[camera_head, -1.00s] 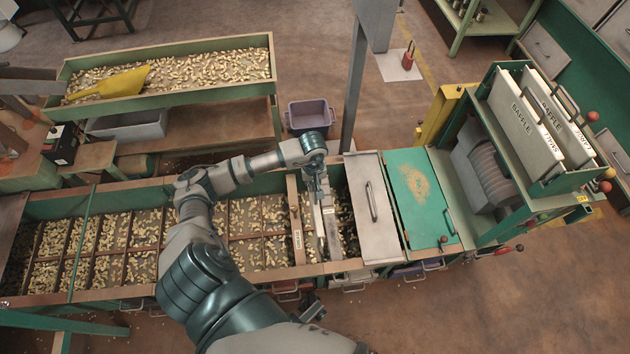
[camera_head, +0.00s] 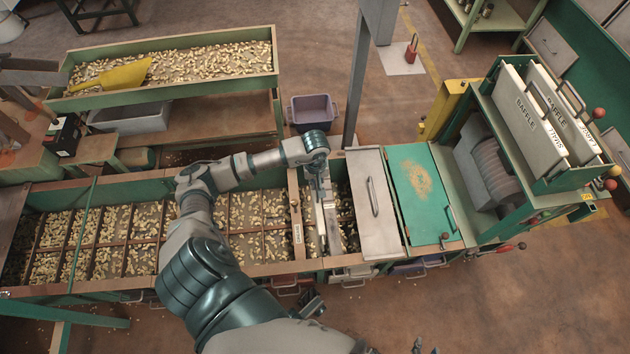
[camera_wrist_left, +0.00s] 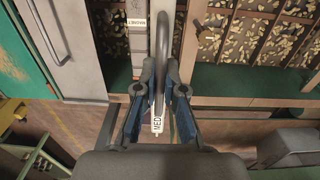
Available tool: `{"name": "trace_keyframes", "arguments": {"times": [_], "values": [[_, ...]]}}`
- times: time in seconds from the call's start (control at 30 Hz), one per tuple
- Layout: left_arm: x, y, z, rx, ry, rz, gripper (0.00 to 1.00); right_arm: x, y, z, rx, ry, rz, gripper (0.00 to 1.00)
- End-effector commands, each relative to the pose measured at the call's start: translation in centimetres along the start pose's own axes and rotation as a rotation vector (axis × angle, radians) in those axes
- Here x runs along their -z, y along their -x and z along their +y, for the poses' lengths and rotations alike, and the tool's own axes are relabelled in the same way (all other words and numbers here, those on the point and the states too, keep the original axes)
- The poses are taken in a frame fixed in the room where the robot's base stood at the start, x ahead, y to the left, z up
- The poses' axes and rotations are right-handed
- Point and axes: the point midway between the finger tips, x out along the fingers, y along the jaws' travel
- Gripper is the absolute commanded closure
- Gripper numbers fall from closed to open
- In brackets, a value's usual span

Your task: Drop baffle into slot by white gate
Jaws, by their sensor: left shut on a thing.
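My left gripper (camera_head: 322,180) is over the long hopper and shut on the handle of a pale baffle. The baffle (camera_head: 331,224) is seen nearly edge-on, standing across the hopper. In the left wrist view the fingers (camera_wrist_left: 160,75) close around the dark handle (camera_wrist_left: 162,35), and the baffle's end carries a MED label (camera_wrist_left: 157,124). A narrow strip with a white label (camera_wrist_left: 137,22) lies beside it, towards the grey lid. I cannot pick out a white gate surely, and the slot is hidden. A dark tip, perhaps my right gripper (camera_head: 426,347), shows at the bottom edge.
A wooden divider (camera_head: 297,215) stands left of the baffle; nut-filled compartments lie beyond it. A grey lid (camera_head: 376,208) and a green lid (camera_head: 424,190) lie to the right. Two BAFFLE boards (camera_head: 532,118) stand in a rack at far right. A grey post (camera_head: 356,85) rises behind.

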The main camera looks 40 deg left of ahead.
Motion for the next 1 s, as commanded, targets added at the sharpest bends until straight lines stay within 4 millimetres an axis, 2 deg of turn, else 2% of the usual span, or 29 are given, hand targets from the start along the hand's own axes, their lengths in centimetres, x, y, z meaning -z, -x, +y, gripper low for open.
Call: {"name": "trace_keyframes", "arguments": {"times": [0.37, 1.0], "values": [[0.1, -0.1, -0.1, -0.003, 0.001, -0.001, 1.0, -0.3, 0.0, 0.0, -0.001, 0.0, -0.003, 0.6], [0.0, -3.3, -0.1, -0.001, 0.001, -0.001, 1.0, -2.7, -2.2, 0.0, 0.005, -0.004, -0.031, 0.6]]}}
